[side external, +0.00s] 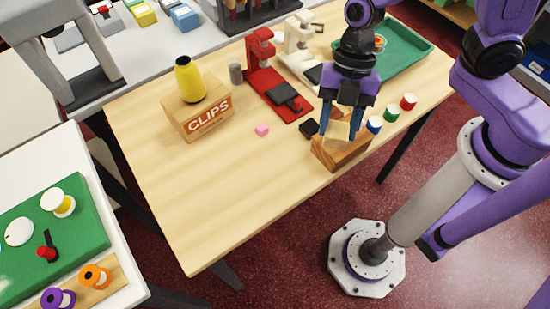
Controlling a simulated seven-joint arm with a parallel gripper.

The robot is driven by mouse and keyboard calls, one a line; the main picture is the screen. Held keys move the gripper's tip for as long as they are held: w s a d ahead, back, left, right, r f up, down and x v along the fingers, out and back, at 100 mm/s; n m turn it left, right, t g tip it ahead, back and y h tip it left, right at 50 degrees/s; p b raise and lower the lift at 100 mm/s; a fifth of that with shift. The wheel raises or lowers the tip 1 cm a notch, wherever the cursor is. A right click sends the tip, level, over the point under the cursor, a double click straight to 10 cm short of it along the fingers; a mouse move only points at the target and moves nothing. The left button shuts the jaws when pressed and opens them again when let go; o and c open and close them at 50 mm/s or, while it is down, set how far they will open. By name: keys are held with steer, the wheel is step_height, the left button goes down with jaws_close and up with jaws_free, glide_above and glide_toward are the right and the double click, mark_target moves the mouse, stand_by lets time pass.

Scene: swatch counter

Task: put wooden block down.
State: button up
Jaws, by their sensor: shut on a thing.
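The wooden block (340,157) is brown with visible grain and sits at the right part of the table's near edge in the side external view. My gripper (340,133) points down over it, with its blue fingers on either side of the block's upper part. It is shut on the block. The block looks level. I cannot tell whether its underside touches the table or is slightly above it, and its lower front overlaps the table edge in this view. The fingers hide part of its top.
Blue (374,125), green (392,113) and red (408,102) spools stand close right of the block. A small black object (309,128) lies close left, then a pink cube (262,130). Behind are a red press (264,75) and green tray (412,48). The table's left front (210,190) is clear.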

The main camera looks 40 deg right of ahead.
steer(key=shift+s+d+n, duration=0.3)
steer(key=shift+s+d, duration=0.2)
steer(key=shift+d, duration=0.2)
steer(key=w+a+f, duration=0.4)
steer(key=w, duration=0.1)
steer(key=w+a+f, duration=0.4)
steer(key=a+f, duration=0.1)
steer(key=shift+w+f, duration=0.1)
steer(key=shift+w, duration=0.25)
steer(key=shift+w+a+f, duration=0.1)
steer(key=shift+f, duration=0.85)
steer(key=shift+w+a+f, duration=0.1)
steer(key=shift+f, duration=0.85)
steer(key=shift+f, duration=0.15)
steer(key=o, duration=1)
steer(key=shift+o, duration=0.2)
